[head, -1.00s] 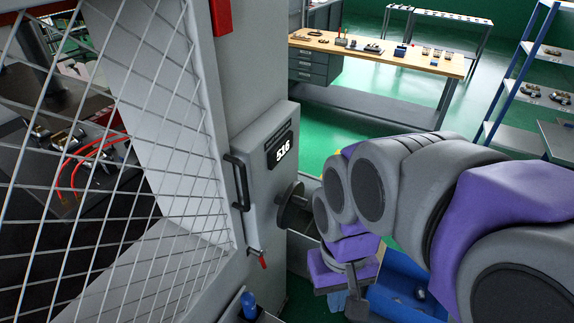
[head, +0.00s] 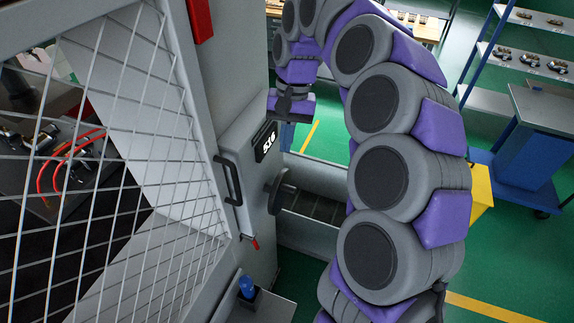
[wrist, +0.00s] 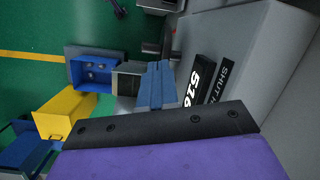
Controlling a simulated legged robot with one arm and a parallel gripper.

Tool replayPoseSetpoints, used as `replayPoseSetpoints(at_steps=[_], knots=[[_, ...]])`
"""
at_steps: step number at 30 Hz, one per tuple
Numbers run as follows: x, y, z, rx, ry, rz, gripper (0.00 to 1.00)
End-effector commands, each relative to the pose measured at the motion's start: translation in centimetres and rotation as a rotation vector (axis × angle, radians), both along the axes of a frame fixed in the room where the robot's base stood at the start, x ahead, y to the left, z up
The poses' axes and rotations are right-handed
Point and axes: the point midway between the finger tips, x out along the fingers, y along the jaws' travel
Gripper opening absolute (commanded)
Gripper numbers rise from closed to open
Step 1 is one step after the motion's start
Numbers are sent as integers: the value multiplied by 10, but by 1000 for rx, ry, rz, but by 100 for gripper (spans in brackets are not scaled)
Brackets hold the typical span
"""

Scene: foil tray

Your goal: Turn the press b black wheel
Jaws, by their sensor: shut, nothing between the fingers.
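The black wheel (head: 281,191) sticks out from the side of the grey machine box (head: 243,165), below the black plate reading 516 (head: 265,141). A dark round part that looks like the wheel (wrist: 160,47) shows edge-on at the top of the wrist view. My gripper (head: 299,118) is above the wheel and slightly to its right in the head view, apart from it. Its blue fingers (wrist: 158,84) are together with nothing between them. No press name is readable.
A mesh guard (head: 130,160) covers the left, with a black door handle (head: 232,180) and a small red-tipped lever (head: 252,241) near the wheel. A blue bin (wrist: 92,73) and yellow bin (wrist: 68,112) stand beyond.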

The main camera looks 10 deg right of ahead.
Motion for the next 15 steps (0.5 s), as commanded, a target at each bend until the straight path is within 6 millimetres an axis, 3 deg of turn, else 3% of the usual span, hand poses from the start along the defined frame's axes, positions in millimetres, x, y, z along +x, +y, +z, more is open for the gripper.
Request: replayPoseSetpoints(at_steps=[1, 6, 15], knots=[[16, -6, 1, -5, 16, -47, 0], [48, -25, -6, -35, 63, -206, 0], [64, -41, -16, -74, 98, -339, 0]])
